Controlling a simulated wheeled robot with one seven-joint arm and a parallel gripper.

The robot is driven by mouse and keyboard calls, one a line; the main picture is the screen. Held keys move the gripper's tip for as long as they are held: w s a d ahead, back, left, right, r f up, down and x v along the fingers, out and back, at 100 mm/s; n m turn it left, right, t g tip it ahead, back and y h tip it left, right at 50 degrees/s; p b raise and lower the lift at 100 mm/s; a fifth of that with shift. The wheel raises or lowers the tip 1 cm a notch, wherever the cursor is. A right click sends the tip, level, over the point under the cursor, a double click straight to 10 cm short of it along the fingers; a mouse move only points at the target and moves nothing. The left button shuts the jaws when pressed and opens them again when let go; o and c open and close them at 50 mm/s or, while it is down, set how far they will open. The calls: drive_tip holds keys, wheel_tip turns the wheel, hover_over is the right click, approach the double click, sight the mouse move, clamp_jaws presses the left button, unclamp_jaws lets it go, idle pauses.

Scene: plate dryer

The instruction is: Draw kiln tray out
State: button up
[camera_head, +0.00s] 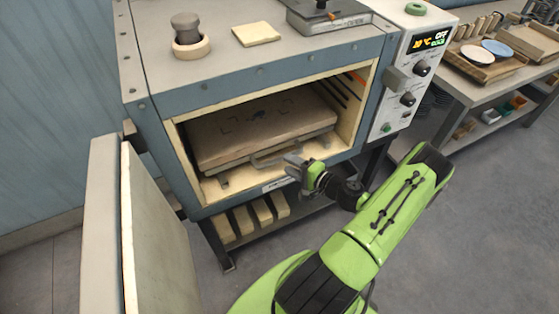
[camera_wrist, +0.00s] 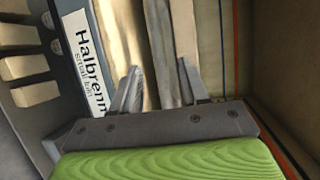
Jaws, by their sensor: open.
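The kiln tray (camera_head: 262,125) is a flat tan slab with dark marks on top. It lies inside the open kiln chamber, with a pale bar handle (camera_head: 270,159) on its front edge. My gripper (camera_head: 294,162) is at the chamber mouth, near the right end of the handle. In the wrist view my gripper (camera_wrist: 158,80) has its two fingers apart, with pale and greyish strips beyond them. I cannot tell there whether the handle lies between the fingers.
The kiln door (camera_head: 160,230) stands open at the left. A control panel (camera_head: 405,80) is right of the chamber. The chamber's front sill carries a label (camera_wrist: 82,50). A side bench (camera_head: 480,80) with plates stands at the right. Floor in front is partly clear.

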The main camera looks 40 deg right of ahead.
sight(281, 160)
drive_tip(key=x, duration=0.5)
drive_tip(key=shift+w+b, duration=0.1)
drive_tip(key=shift+b, duration=0.2)
drive_tip(key=shift+c, duration=0.2)
clamp_jaws()
